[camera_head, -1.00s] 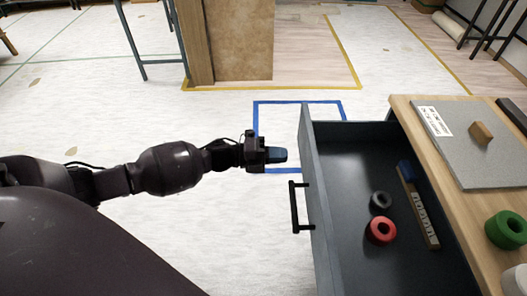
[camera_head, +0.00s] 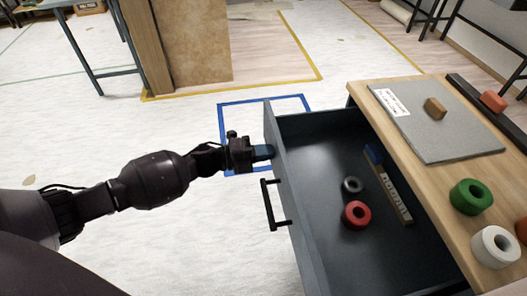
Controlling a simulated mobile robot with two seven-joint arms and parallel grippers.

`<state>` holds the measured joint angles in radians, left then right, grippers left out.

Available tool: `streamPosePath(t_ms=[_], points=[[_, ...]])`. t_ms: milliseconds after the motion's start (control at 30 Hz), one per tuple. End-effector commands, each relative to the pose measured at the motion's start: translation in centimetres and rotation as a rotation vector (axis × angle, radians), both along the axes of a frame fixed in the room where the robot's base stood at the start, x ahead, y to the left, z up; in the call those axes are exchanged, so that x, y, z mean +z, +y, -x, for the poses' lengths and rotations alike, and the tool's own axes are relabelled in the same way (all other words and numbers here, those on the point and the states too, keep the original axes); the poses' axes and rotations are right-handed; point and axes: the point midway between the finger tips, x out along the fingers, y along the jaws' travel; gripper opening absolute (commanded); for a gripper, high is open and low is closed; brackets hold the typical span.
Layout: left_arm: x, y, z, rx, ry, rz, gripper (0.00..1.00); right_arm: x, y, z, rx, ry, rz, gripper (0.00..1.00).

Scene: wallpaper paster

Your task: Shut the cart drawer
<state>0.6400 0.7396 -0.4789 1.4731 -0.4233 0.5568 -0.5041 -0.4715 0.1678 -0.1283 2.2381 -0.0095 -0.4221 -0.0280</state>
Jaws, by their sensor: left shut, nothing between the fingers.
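The cart drawer (camera_head: 283,210) is pulled out to the left from under the wooden cart top (camera_head: 362,98). Its front panel carries a black bar handle (camera_head: 267,205). Inside lie a black tape roll (camera_head: 352,185), a red tape roll (camera_head: 357,214) and a brush-like tool (camera_head: 396,193) with a blue end. My left gripper (camera_head: 264,152) is shut and empty. Its tips are at the outer face of the drawer front, near the far end and beyond the handle; I cannot tell whether they touch. My right gripper is not in view.
On the cart top are a grey board (camera_head: 440,125) with a wooden block (camera_head: 435,108), a green tape roll (camera_head: 470,196) and a white tape roll (camera_head: 496,247). A blue tape outline (camera_head: 262,99) marks the floor. The floor left of the drawer is clear.

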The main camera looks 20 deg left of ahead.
Motion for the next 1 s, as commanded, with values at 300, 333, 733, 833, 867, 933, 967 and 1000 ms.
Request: streamPosePath(t_ms=[300, 333, 733, 833, 867, 933, 967, 1000], points=[[-0.1, -4.9, -3.2, -0.003, 0.0, 0.004, 0.0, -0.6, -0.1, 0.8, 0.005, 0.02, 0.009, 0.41], [-0.2, -5.6, -3.6, -0.003, 0.0, 0.004, 0.0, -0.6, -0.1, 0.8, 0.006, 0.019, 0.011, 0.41], [-0.4, -14.7, -9.7, -0.003, 0.004, 0.003, 0.0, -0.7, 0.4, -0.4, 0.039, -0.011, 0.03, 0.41], [-0.4, -16.7, -11.0, -0.002, 0.004, 0.003, 0.0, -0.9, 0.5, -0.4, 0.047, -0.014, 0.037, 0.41], [-0.5, -17.2, -11.4, -0.002, 0.004, 0.003, 0.0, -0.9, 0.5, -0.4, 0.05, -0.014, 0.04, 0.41], [-0.5, -18.4, -12.2, -0.002, 0.005, 0.002, 0.0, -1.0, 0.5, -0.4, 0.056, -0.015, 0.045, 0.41], [-0.4, -18.9, -12.5, -0.003, 0.004, 0.003, 0.0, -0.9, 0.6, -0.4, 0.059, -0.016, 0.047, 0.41], [-0.5, -19.4, -12.9, -0.002, 0.005, 0.002, 0.0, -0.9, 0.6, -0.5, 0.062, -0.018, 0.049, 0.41]])
